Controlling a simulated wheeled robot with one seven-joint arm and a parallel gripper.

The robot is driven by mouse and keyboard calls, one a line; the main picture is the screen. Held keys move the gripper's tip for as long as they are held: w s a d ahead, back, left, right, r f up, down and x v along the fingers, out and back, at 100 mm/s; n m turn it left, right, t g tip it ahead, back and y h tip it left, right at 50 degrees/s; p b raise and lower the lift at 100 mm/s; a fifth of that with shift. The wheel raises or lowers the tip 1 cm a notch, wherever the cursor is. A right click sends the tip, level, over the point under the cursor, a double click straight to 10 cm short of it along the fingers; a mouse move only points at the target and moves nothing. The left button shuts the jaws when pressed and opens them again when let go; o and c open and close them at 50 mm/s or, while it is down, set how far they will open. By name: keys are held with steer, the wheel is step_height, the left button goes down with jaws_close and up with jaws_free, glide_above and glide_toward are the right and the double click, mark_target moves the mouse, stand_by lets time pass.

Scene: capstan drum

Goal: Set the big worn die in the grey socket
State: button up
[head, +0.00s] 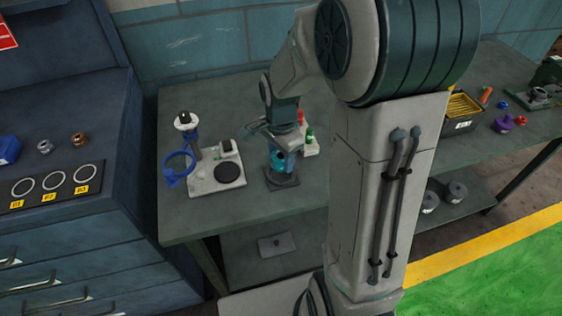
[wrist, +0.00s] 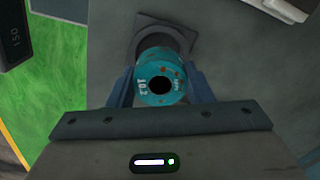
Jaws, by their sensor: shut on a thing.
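The big worn die (wrist: 160,75) is a teal cylinder with rusty specks, white lettering and a dark hole in its end. My gripper (wrist: 161,92) is shut on it, one blue finger on each side. In the head view the die (head: 277,161) shows teal between the fingers of my gripper (head: 283,158), which points down. The grey socket (head: 282,181) is a dark square-based piece on the bench directly below the die. It also shows behind the die in the wrist view (wrist: 183,33). I cannot tell whether the die touches the socket or is inside it.
Close left stands a pale plate (head: 206,184) with a black disc, a post and a blue ring (head: 178,165). Red and green pegs (head: 309,134) stand close behind on the right. The bench front (head: 240,212) is clear. A yellow bin (head: 462,110) is far right.

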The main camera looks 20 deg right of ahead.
step_height(320, 180, down, 3)
steer(key=shift+r, duration=0.1)
steer(key=shift+f+b, duration=0.35)
steer(key=shift+f, duration=0.1)
